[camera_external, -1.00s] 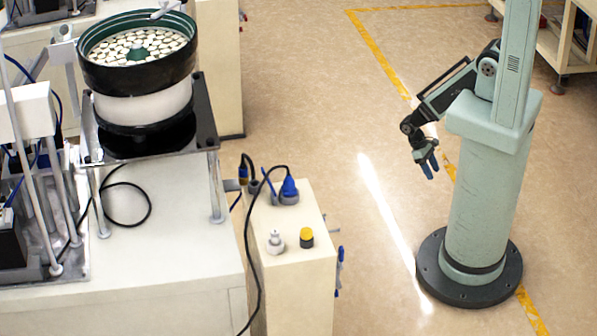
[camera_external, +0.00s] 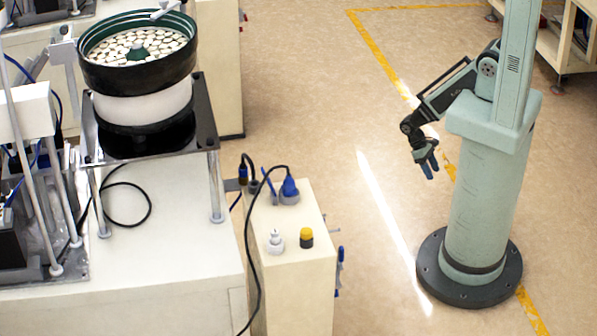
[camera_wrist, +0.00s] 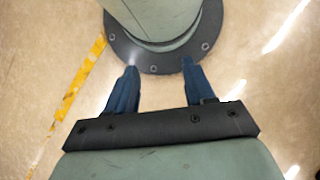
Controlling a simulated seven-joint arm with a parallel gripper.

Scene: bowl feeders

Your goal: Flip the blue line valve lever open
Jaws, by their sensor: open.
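My gripper (camera_external: 429,168) hangs beside my base, pointing down over the floor. Its two blue fingers are apart, with nothing between them; the wrist view shows the open gripper (camera_wrist: 158,70) too. A long blue handle (camera_external: 340,266) is on the right side of the cream box, upright. Another blue lever-like piece (camera_external: 269,183) stands tilted on the box's top, beside a blue plug-like fitting (camera_external: 289,188). I cannot tell which is the blue line valve lever. The gripper is well to the right of both and touches neither. No lever shows in the wrist view.
The cream box (camera_external: 296,270) carries a yellow-topped knob (camera_external: 306,238) and a white fitting (camera_external: 275,242). A black cable (camera_external: 247,262) hangs over its left side. A bowl feeder (camera_external: 137,70) stands on a bench at left. Open floor lies between the box and my base.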

